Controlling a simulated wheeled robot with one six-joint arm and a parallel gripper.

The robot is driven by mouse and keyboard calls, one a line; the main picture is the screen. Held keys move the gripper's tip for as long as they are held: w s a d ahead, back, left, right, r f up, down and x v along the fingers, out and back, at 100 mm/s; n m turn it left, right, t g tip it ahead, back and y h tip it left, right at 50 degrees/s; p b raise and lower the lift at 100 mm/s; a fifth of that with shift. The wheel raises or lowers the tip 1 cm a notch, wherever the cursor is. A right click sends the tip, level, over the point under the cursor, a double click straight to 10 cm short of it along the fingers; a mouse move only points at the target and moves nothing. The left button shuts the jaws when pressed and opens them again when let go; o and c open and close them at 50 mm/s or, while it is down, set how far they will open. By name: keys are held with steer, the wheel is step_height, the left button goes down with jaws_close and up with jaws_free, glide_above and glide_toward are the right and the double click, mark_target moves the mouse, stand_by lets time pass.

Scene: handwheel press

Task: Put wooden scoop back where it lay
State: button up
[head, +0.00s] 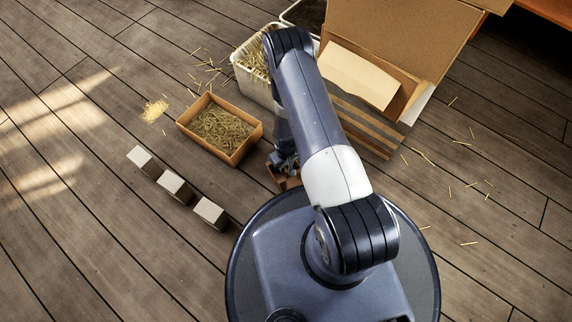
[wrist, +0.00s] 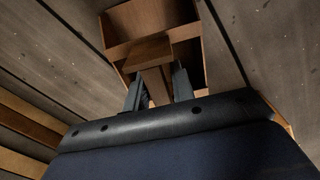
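The wooden scoop (wrist: 150,22) is a brown open box shape with a block-like handle, filling the upper middle of the wrist view. My gripper (wrist: 158,88) has its two dark fingers on either side of the handle, close against it, so it looks shut on the scoop. In the head view my gripper (head: 284,162) is partly hidden by my arm. A small part of the scoop (head: 280,179) shows under it, low over or on the plank floor; I cannot tell if it touches.
A wooden tray of straw (head: 220,130) stands left of the gripper, with a white bin of straw (head: 251,80) behind. A large cardboard box (head: 395,45) stands at the back right. Three pale-topped blocks (head: 175,187) form a row at left. Loose straw (head: 154,110) lies beyond them.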

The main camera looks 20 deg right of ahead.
steer(key=shift+o, duration=1.1)
steer(key=shift+r, duration=0.1)
step_height(320, 180, up, 12)
steer(key=p, duration=0.5)
steer(key=shift+p, duration=0.3)
